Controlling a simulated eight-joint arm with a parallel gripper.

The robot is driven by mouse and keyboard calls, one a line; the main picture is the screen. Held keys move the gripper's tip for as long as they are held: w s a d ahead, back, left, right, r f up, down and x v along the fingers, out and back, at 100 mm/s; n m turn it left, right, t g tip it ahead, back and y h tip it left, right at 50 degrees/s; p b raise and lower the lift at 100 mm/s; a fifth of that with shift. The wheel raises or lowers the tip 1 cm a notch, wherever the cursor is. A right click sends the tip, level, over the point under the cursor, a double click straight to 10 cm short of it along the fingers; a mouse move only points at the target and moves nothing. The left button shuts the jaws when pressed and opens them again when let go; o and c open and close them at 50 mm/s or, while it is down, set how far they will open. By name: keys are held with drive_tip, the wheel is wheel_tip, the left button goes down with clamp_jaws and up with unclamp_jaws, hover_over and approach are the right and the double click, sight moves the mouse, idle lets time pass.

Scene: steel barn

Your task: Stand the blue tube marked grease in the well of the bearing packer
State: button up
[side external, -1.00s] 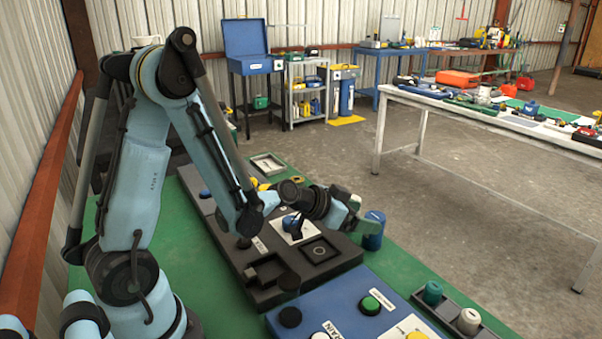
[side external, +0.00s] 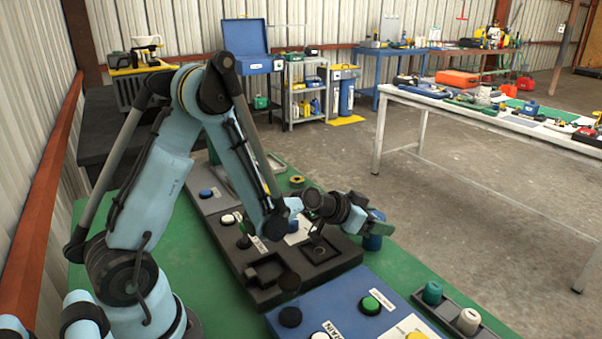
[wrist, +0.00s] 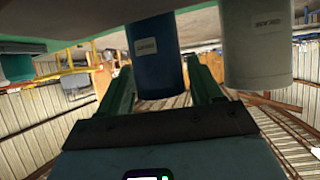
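The blue tube (side external: 373,242) stands at the far edge of the green bench, partly hidden by my gripper. In the wrist view the blue tube (wrist: 156,62) shows a small pale label, too small to read. My gripper (side external: 376,222) is at the tube's upper part. In the wrist view its green fingers (wrist: 161,80) lie on either side of the tube and look open, with little gap; contact is not clear. A dark block with a square recess and round well (side external: 318,251), apparently the bearing packer, lies left of the tube.
A pale tube (wrist: 258,45) stands close beside the blue one in the wrist view. A blue panel with buttons (side external: 345,312) is nearer the camera. A dark tray (side external: 450,313) holds a green and a pale container.

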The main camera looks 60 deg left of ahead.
drive_tip(key=c, duration=1)
drive_tip(key=shift+o, duration=0.2)
drive_tip(key=shift+r, duration=0.15)
drive_tip(key=shift+r, duration=0.45)
drive_tip(key=r, duration=0.3)
drive_tip(key=shift+s+d+r, duration=0.15)
drive_tip(key=shift+d, duration=0.2)
drive_tip(key=s+d+r, duration=0.5)
drive_tip(key=d+r, duration=0.1)
drive_tip(key=d, duration=0.3)
drive_tip(key=s+a+r+n+y, duration=0.2)
drive_tip(key=s+a, duration=0.5)
drive_tip(key=s, duration=0.4)
drive_tip(key=shift+r, duration=0.65)
drive_tip(key=shift+w+a+r, duration=0.1)
drive_tip(key=shift+r, duration=0.05)
